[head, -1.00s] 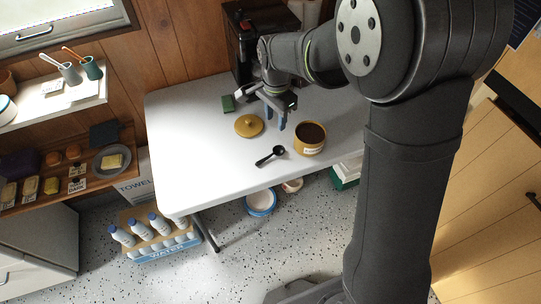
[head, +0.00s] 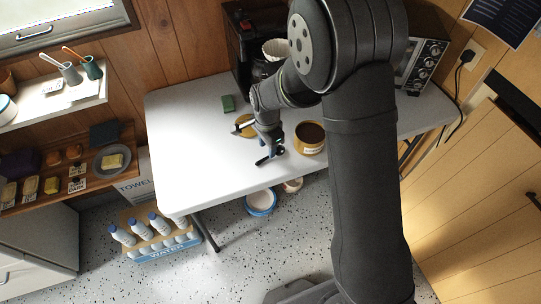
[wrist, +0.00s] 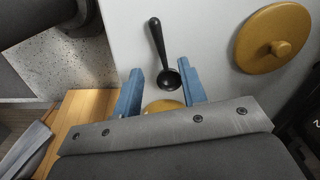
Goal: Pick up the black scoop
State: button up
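The black scoop (head: 263,161) lies on the white table, partly hidden by my gripper in the head view. In the wrist view the scoop (wrist: 157,38) shows whole, its round bowl between the blue fingertips and its handle pointing away beyond them. My gripper (wrist: 161,67) is open, with a gap on both sides of the bowl. In the head view my gripper (head: 273,152) is low over the scoop; I cannot tell the exact height above the table.
A yellow jar (head: 311,147) with dark contents stands close right of my gripper. Its yellow lid (wrist: 273,37) lies on the table on the other side. A green sponge (head: 228,103) and a coffee machine (head: 245,40) are farther back. The table (head: 190,150) is clear at the left.

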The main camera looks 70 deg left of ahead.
aim_at(266, 157)
notch_tip(266, 157, down, 5)
jog(key=shift+s+a+f, duration=0.1)
jog(key=shift+s, duration=0.05)
grip_shut()
